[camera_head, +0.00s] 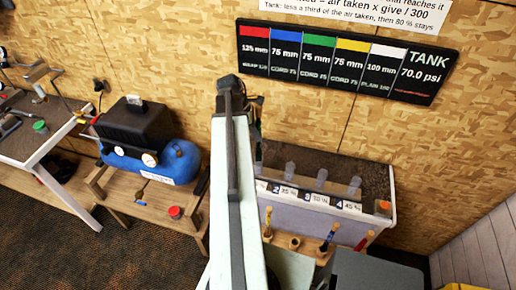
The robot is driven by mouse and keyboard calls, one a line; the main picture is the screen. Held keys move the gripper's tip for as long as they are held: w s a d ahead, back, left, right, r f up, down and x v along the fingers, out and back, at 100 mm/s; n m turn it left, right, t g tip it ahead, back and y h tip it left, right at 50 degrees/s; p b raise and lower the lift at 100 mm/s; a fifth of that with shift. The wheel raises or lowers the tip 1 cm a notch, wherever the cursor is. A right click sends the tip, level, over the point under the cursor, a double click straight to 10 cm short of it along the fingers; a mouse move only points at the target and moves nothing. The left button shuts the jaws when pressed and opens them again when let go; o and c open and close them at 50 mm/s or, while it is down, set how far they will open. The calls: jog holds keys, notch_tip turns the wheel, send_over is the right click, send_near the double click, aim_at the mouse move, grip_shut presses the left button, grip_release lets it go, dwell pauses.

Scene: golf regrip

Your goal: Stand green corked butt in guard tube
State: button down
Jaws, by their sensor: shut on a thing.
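Several translucent tubes stand in a row on the bench at the right, behind numbered labels; they look like the guard tubes (321,176). No green corked butt can be made out. My pale arm rises through the middle of the view and ends in a dark joint near the wall. My gripper is not visible; it may be hidden behind the arm. The arm also covers the left end of the tube row.
Upright shafts (330,238) stand in a wooden rack (295,242) before the white bench (392,218). A blue compressor (175,160) sits on a wooden stand at left. A worktable (30,142) stands far left. A sign (345,62) hangs on the wall.

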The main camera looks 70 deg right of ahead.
notch_tip(320, 180, down, 4)
jog(key=b, duration=0.3)
jog(key=shift+r+b, duration=0.1)
jog(key=shift+b, duration=0.3)
jog(key=c, duration=1.3)
grip_release()
jog(key=shift+a+r, duration=0.1)
jog(key=p+v, duration=1.1)
jog(key=v, duration=0.1)
